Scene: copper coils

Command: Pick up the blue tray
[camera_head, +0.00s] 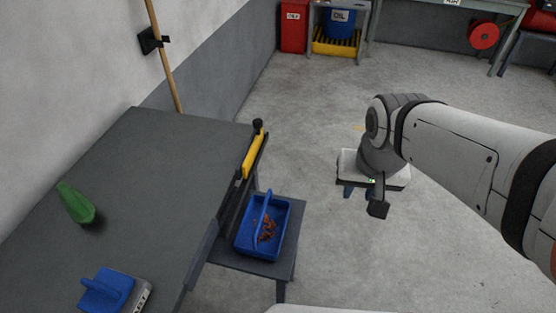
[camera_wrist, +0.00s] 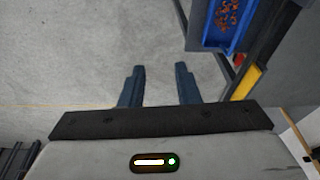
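The blue tray (camera_head: 281,224) has a raised handle and holds several copper-coloured coils (camera_head: 266,230). It sits on a small grey stand (camera_head: 275,268) at the right of the large grey table. In the wrist view the blue tray (camera_wrist: 206,42) shows in part at the top right, cut off by the frame edge. My gripper (camera_head: 376,200) is out over the floor, to the right of the tray and apart from it. In the wrist view my gripper's fingers (camera_wrist: 159,84) stand apart with only bare floor between them.
The large grey table (camera_head: 150,160) bears a green bottle-like object (camera_head: 76,204) and a blue-handled tool (camera_head: 108,290). A yellow bar (camera_head: 252,156) lies along its right edge. A red bin (camera_head: 294,26) and a blue oil drum (camera_head: 341,22) stand at the back. The middle floor is clear.

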